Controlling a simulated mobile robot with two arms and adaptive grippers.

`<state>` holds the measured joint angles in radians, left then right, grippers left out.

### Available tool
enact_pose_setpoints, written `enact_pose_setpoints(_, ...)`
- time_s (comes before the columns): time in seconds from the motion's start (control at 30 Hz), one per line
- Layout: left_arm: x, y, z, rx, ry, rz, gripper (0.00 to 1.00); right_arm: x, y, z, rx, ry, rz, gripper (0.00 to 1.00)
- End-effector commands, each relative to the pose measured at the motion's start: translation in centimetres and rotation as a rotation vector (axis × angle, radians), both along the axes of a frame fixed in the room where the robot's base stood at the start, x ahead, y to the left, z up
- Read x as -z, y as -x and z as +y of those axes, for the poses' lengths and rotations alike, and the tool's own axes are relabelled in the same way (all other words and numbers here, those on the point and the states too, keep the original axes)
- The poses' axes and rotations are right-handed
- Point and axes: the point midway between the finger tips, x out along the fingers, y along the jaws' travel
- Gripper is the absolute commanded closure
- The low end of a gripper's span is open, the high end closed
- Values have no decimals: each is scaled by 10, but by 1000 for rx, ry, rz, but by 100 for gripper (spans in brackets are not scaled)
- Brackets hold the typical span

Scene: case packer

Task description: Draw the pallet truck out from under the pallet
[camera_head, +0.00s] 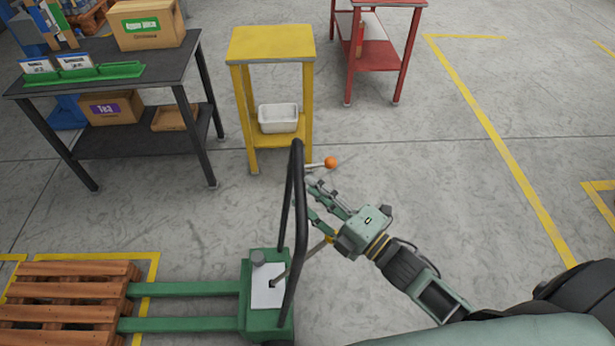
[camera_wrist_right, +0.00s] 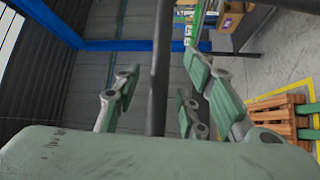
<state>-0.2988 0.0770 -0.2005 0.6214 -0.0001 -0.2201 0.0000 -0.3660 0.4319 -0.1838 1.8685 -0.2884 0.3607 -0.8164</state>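The green pallet truck (camera_head: 265,300) stands at the lower left with its forks (camera_head: 185,289) running left to the wooden pallet (camera_head: 65,290); the fork ends are hidden under the pallet's boards. Its black loop handle (camera_head: 298,190) rises upright, with an orange-knobbed lever (camera_head: 331,162) beside it. My right gripper (camera_head: 313,198) is open just right of the handle. In the right wrist view a dark handle bar (camera_wrist_right: 161,70) stands between the spread fingers (camera_wrist_right: 160,95), with gaps on both sides. The pallet (camera_wrist_right: 285,118) also shows there. My left gripper is out of view.
A yellow stand (camera_head: 272,45) with a white bin (camera_head: 278,118) stands beyond the handle. A dark workbench (camera_head: 160,65) with boxes is at the upper left, a red table (camera_head: 375,55) at the top. Floor to the right is clear, with yellow lines (camera_head: 510,160).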

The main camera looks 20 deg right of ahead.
Motion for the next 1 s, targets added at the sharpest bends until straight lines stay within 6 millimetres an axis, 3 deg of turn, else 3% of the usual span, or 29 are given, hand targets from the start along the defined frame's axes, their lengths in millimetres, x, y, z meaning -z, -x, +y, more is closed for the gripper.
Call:
enact_pose_setpoints(0.1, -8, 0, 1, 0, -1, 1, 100, -6, -18, 9, 0, -1, -2, 61)
enact_pose_setpoints(0.3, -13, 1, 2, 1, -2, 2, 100, -7, -37, 20, 1, -1, -1, 61)
enact_pose_setpoints(0.63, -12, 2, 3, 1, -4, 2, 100, -6, -41, 22, 1, 0, 1, 61)
enact_pose_setpoints(1.0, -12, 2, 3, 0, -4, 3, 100, -6, -40, 21, 1, 0, 0, 93)
